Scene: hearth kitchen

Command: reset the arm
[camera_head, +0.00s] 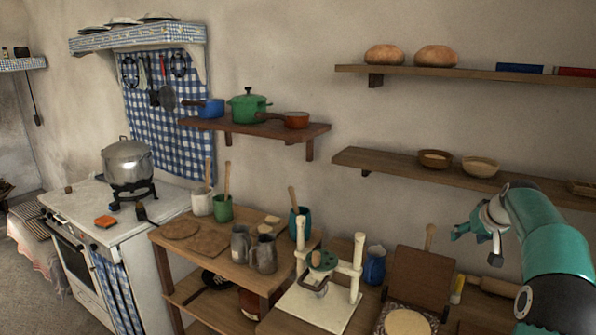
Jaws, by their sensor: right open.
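My right arm, teal and black, reaches in from the right edge. Its gripper (476,236) is open and empty, with its fingers pointing left and down. It hangs in the air in front of the wall, below the lower right shelf and above the worktop. It touches nothing that I can see. My left gripper is not in view.
Below the gripper are a rolling pin (492,286), an upright wooden board (421,278) and a blue jug (374,265). A white press frame (318,301) stands left of them. The lower right shelf (390,166) holds two bowls. The wall area left of the gripper is clear.

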